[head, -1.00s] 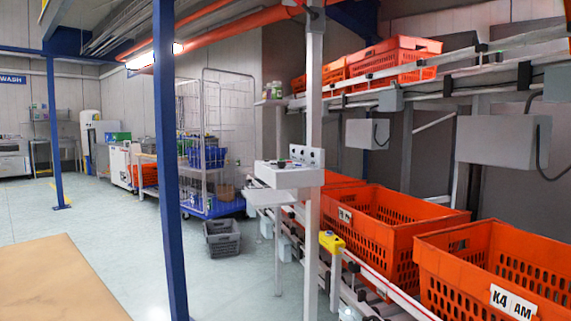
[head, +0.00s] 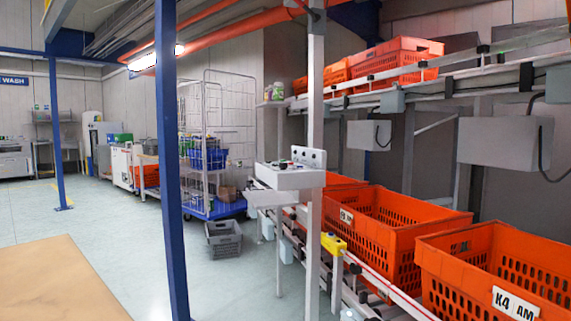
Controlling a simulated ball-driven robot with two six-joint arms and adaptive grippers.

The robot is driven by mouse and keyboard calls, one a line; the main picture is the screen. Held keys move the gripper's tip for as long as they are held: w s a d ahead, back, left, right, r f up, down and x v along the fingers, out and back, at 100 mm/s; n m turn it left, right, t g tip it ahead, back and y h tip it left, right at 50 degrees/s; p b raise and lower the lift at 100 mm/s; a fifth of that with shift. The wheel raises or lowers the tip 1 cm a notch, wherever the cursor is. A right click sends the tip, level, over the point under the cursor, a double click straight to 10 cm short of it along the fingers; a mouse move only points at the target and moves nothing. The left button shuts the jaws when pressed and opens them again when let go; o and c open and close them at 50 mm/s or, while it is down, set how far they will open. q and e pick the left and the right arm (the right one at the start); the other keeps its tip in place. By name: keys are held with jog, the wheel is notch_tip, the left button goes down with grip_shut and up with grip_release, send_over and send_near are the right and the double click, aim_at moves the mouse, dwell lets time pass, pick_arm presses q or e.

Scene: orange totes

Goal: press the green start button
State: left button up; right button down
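A light grey control box (head: 290,176) is fixed to a pale post in the middle of the head view. Its sloped top carries several small controls, one of which looks green (head: 284,164); they are too small to tell apart clearly. A yellow box (head: 333,244) with a dark top sits lower, by the conveyor rail; I cannot tell what its top control is. Neither of my grippers is in view.
Orange totes (head: 492,268) line the lower conveyor at right, with more (head: 398,62) on the upper one. A blue post (head: 170,160) stands in the left foreground, beside a tan surface (head: 60,285). A grey crate (head: 223,240) lies near a wire cage cart (head: 213,140). Pale floor is open at left.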

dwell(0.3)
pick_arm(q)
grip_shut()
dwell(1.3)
